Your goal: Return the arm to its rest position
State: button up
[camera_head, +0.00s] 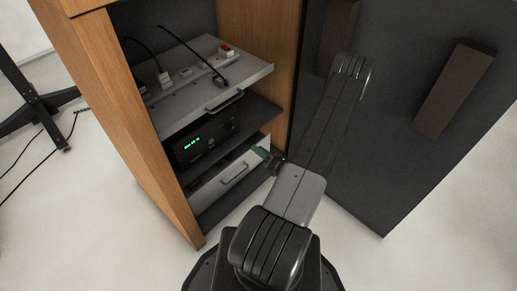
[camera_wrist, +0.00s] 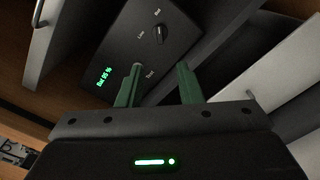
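My gripper (camera_wrist: 160,67) shows two green fingers in the wrist view, parted, with nothing between them. They point at the lower front of a black device (camera_wrist: 185,27), which has a rotary knob (camera_wrist: 160,35) with small labels and a green battery readout. I cannot tell whether the fingertips touch the device. In the head view my gripper (camera_head: 262,153) is small and partly hidden by the wrist, in front of the cabinet's lower shelves. The black device (camera_head: 207,140) shows there with its green display lit. My arm stretches up and right, then folds back to the cabinet.
A wooden cabinet (camera_head: 137,120) stands open, its dark door (camera_head: 400,165) swung out right, close to my arm. A grey shelf (camera_head: 180,112) with a power strip juts out above the device. A light drawer (camera_head: 222,183) with a handle lies below.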

jog(key=shift+w+a, duration=0.1)
jog(key=b+x, duration=0.2)
jog(key=x, duration=1.1)
jog(key=shift+w+a+b, duration=0.2)
jog(key=shift+a+b, duration=0.05)
jog(key=shift+b, duration=0.15)
